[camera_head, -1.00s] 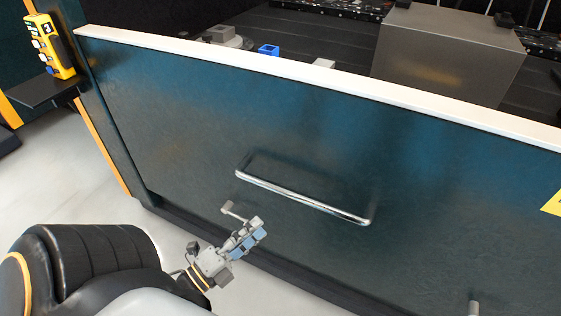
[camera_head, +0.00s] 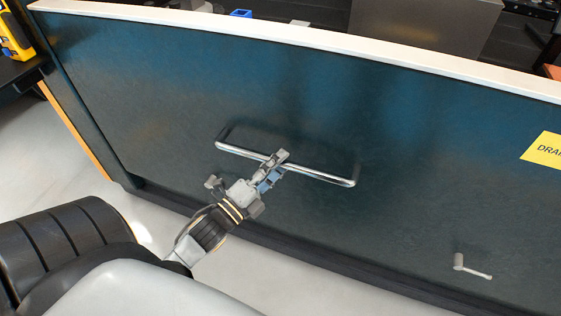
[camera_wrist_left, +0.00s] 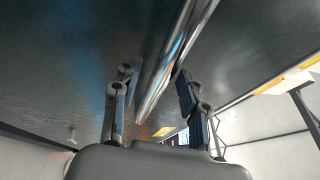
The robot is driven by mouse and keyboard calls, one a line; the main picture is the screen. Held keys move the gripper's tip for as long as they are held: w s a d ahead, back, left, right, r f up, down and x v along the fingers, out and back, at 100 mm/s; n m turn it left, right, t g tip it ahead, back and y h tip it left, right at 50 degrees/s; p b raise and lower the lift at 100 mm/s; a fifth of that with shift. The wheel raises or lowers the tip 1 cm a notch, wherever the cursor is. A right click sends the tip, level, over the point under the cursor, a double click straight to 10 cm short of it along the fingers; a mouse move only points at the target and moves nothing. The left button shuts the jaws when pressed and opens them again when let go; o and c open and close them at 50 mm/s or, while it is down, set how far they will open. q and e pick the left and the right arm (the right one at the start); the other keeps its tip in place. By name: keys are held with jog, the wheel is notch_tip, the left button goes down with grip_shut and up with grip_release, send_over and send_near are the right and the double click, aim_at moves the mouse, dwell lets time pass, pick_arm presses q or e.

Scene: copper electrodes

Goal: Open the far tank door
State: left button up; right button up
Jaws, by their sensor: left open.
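The tank door (camera_head: 400,150) is a dark teal panel under a white top edge, and it looks shut. Its long silver bar handle (camera_head: 325,177) runs across the middle of the panel. My left gripper (camera_head: 274,167) is at the handle, left of its middle, and covers part of the bar. In the left wrist view the two fingers (camera_wrist_left: 155,105) stand apart, with the handle bar (camera_wrist_left: 168,65) running between them. The fingers are open and do not look closed on the bar. My right gripper is not in view.
A small grey lever (camera_head: 470,267) sticks out low on the panel at the right. A yellow label (camera_head: 543,150) is at the right edge. A grey metal box (camera_head: 425,30) and a blue part (camera_head: 241,13) stand behind the top edge. A yellow device (camera_head: 14,38) is at the upper left.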

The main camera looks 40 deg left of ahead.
pick_arm(q)
jog(key=shift+w+d+r, duration=0.1)
jog(key=shift+w, duration=0.35)
jog(key=shift+c, duration=0.3)
grip_shut()
